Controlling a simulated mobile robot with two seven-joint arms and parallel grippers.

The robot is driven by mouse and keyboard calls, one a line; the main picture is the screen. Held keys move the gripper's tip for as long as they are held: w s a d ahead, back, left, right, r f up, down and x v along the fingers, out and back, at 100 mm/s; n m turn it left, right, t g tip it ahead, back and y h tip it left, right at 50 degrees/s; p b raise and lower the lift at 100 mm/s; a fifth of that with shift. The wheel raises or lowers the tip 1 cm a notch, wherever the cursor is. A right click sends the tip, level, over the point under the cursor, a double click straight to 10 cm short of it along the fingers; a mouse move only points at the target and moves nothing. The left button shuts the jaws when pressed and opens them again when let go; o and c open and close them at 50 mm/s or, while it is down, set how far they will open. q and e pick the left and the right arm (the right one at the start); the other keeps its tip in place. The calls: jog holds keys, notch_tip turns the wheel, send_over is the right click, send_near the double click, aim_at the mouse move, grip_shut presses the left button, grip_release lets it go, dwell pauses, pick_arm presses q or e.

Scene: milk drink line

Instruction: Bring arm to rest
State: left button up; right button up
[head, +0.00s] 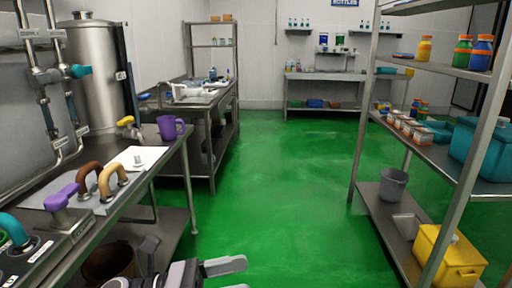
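My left gripper (240,275) is at the bottom edge of the head view, low over the green floor and right of the steel counter. Its two light grey fingers point right and stand apart, with nothing seen between them. The lower finger is partly cut off by the picture edge. My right gripper is not in view.
The steel counter (172,150) at left holds a purple mug (170,128) and several coloured handles. A brown bin (108,262) is on its lower shelf. Steel shelving at right holds bottles, a yellow box (448,258) and a grey bucket (393,185). The green floor (275,180) between is clear.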

pick_arm(q)
jog(key=a+f+n+t+y, duration=0.5)
jog(key=f+n+t+y, duration=0.15)
jog(key=n, duration=0.95)
jog(key=a+f+n+t+y, duration=0.45)
jog(key=f+n+t, duration=0.2)
jog(key=n, duration=1.05)
jog(key=s+a+f+n+g+y, duration=0.2)
jog(key=s+a+f+n+y, duration=0.1)
jog(key=s+f+n, duration=0.3)
jog(key=s+a+f+n+g+y, duration=0.3)
jog(key=s+f+n, duration=0.4)
jog(key=f+n, duration=0.1)
jog(key=shift+a+f+n+y, duration=0.3)
jog(key=shift+a+f, duration=0.1)
jog(key=shift+f, duration=0.2)
